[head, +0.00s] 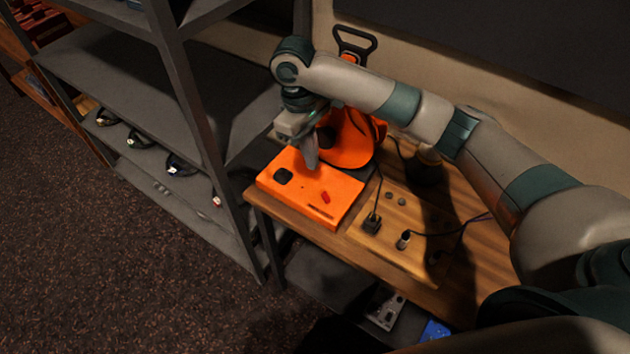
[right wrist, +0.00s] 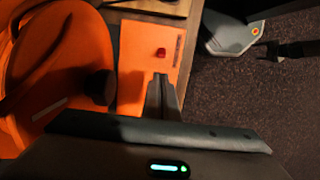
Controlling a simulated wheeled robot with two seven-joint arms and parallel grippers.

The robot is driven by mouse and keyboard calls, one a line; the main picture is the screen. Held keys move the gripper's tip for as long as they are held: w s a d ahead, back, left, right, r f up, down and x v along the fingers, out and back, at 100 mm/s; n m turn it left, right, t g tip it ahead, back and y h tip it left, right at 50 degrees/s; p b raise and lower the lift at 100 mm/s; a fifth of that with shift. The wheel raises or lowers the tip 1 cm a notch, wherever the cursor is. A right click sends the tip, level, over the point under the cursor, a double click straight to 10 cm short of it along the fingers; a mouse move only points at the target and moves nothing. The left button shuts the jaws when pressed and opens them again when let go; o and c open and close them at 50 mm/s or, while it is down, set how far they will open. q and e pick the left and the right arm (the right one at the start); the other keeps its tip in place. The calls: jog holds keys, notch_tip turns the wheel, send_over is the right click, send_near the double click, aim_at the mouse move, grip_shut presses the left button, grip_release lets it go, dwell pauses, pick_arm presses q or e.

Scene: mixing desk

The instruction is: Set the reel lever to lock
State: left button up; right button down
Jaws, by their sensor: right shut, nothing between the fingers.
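An orange cable reel (head: 352,140) stands at the back of the wooden desk, partly hidden by my right arm. It fills the left of the right wrist view (right wrist: 45,80), with a dark knob (right wrist: 100,85) at its side. In front of it lies a flat orange box (head: 310,190) with a black round part (head: 283,176), a small red piece (head: 325,197) and a dark slot. I cannot tell for sure which part is the reel lever. My right gripper (head: 311,162) points down above the box, fingers (right wrist: 161,88) shut and empty.
A wooden board (head: 395,225) with plugs, sockets and dark cables lies right of the box. A grey metal shelf (head: 195,110) stands close at the left of the desk. Under the desk lie a grey panel (head: 384,308) and a blue item (head: 435,330).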

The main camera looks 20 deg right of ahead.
aim_at(325, 196)
jog(key=shift+s+d+f+p, duration=0.2)
jog(key=shift+f+p, duration=0.1)
jog(key=shift+f, duration=1.35)
jog(key=shift+s+d+f+p, duration=0.15)
jog(key=shift+f+p, duration=0.15)
jog(key=shift+f, duration=1.35)
jog(key=shift+s+d+f+p, duration=0.1)
jog(key=shift+s+f+p, duration=0.15)
jog(key=shift+f, duration=1.4)
jog(key=shift+w, duration=0.1)
